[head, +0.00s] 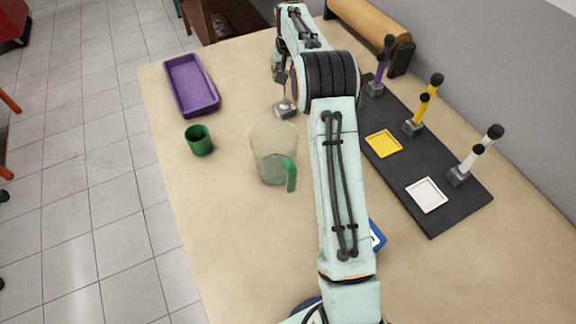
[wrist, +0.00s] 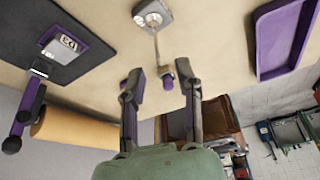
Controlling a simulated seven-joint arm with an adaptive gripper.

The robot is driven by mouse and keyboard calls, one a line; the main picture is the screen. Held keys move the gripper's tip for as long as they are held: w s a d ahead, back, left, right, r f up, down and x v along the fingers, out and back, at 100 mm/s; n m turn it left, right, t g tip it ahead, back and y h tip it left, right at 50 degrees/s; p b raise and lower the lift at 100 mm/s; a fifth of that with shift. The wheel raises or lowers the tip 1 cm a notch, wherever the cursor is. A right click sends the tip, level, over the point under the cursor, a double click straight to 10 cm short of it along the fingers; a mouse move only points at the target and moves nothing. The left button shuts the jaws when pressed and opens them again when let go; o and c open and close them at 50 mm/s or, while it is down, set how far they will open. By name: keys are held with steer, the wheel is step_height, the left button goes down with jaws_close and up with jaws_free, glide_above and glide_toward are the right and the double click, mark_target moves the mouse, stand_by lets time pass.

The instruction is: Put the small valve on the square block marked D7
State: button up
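The small valve (head: 284,109) stands on the bare table, left of the arm's forearm. It has a square grey base and a thin stem; in the wrist view its base (wrist: 153,14) is at the top. Its stem reaches down to a small dark and purple head (wrist: 182,68). My gripper (wrist: 162,84) is open, its fingers with purple pads on either side of the valve's head; I cannot tell whether they touch it.
The black mat (head: 400,180) holds purple, yellow and white levers, a yellow plate (head: 383,144) and a white plate (head: 426,195). A clear jug (head: 272,150), green cup (head: 199,140) and purple tray (head: 191,84) stand left. A tan roll (head: 370,32) lies behind the mat.

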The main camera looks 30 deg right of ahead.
steer(key=s+a+r+n+g, duration=0.1)
steer(key=s+a+r, duration=0.25)
steer(key=s, duration=0.25)
steer(key=s+a+r+n+y, duration=0.1)
steer(key=s+a+r, duration=0.2)
steer(key=s+a, duration=0.25)
steer(key=s+a+r+g, duration=0.1)
steer(key=s+a+r, duration=0.3)
steer(key=s, duration=0.3)
steer(key=s+a+f+n+g, duration=0.1)
steer(key=s+a+f, duration=0.1)
steer(key=s, duration=1)
steer(key=s+a+f+n+g+y, duration=0.1)
steer(key=s+a, duration=0.3)
steer(key=s, duration=0.7)
steer(key=shift+s+a+f+n, duration=0.3)
steer(key=shift+s+a+f, duration=0.1)
steer(key=shift+f, duration=0.3)
